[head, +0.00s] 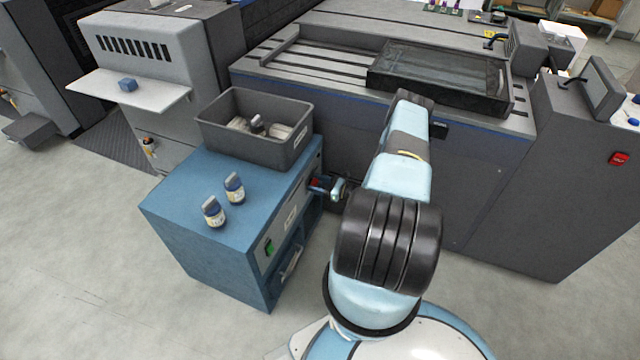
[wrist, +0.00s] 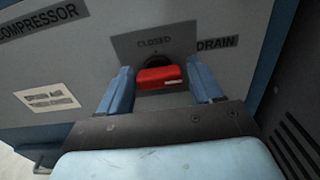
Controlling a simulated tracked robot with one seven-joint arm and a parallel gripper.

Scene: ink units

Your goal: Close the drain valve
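The drain valve's red handle (wrist: 162,77) lies roughly level in the wrist view, in front of a dark round hub. The word CLOSED is printed above it and DRAIN to its right. My gripper (wrist: 160,71) is open, with one blue finger on each side of the handle. The fingers stand close to its ends; I cannot tell whether either touches. In the head view my gripper (head: 326,186) is at the labelled face of the blue compressor cabinet (head: 205,262), with a small red part there, and my arm hides some of that area.
A grey bin (head: 247,147) with several items and two small jars (head: 213,211) (head: 234,187) stand on the cabinet top. A green switch (head: 268,247) is on its face. A large grey machine (head: 470,175) stands close behind my arm.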

